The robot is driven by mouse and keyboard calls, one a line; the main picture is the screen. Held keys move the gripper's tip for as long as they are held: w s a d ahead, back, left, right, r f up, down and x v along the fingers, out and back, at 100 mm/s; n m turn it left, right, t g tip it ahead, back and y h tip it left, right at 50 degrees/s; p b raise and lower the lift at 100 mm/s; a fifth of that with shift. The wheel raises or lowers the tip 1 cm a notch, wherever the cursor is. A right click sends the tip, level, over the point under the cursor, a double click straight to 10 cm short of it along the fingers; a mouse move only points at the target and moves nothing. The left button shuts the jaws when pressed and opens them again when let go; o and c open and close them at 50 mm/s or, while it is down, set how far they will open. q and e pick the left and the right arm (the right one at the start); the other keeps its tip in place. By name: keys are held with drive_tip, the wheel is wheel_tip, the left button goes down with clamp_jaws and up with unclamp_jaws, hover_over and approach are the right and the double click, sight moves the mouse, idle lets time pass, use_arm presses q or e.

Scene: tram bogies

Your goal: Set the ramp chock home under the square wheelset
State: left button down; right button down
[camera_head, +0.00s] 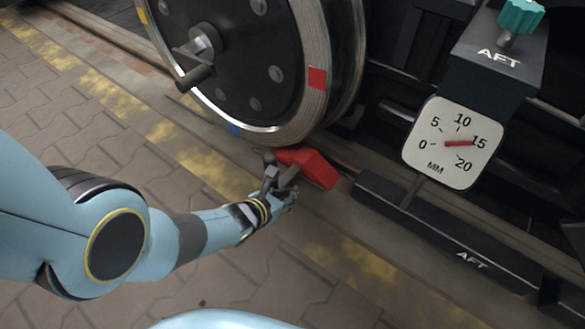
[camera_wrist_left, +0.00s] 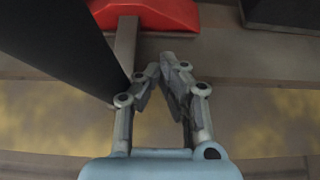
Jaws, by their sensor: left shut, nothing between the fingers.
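The red ramp chock (camera_head: 315,168) lies by the rail at the lower right of the wheel (camera_head: 255,65). Its left end is close against the wheel's tread; I cannot tell whether they touch. In the left wrist view the chock (camera_wrist_left: 145,13) is at the top, with a grey bar-like handle (camera_wrist_left: 126,45) running from it towards me. My left gripper (camera_head: 270,167) is beside the chock on the near side. In the wrist view its fingers (camera_wrist_left: 160,78) are shut and empty, to the right of the handle. My right gripper is out of view.
A white dial (camera_head: 452,143) marked MM stands to the right, its red pointer near 15. A dark post with a teal knob (camera_head: 520,17) and a black bar (camera_head: 430,225), both marked AFT, flank it. Paving with a worn yellow line (camera_head: 350,262) lies in front.

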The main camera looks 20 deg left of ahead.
sight(275, 186)
use_arm(q)
drive_tip(key=shift+w+a, duration=0.25)
drive_tip(key=shift+a, duration=0.4)
drive_tip(key=shift+w+a, duration=0.25)
drive_tip(key=shift+a, duration=0.35)
drive_tip(key=shift+w+a, duration=0.25)
drive_tip(key=shift+a, duration=0.4)
drive_tip(key=shift+w+a, duration=0.3)
drive_tip(key=shift+a, duration=0.6)
drive_tip(key=shift+d, duration=0.1)
drive_tip(key=shift+s+d, duration=0.3)
drive_tip(key=shift+d, duration=0.5)
drive_tip(key=shift+s+d, duration=0.35)
drive_tip(key=shift+d, duration=0.4)
drive_tip(key=shift+s+d, duration=0.3)
drive_tip(key=shift+d, duration=0.5)
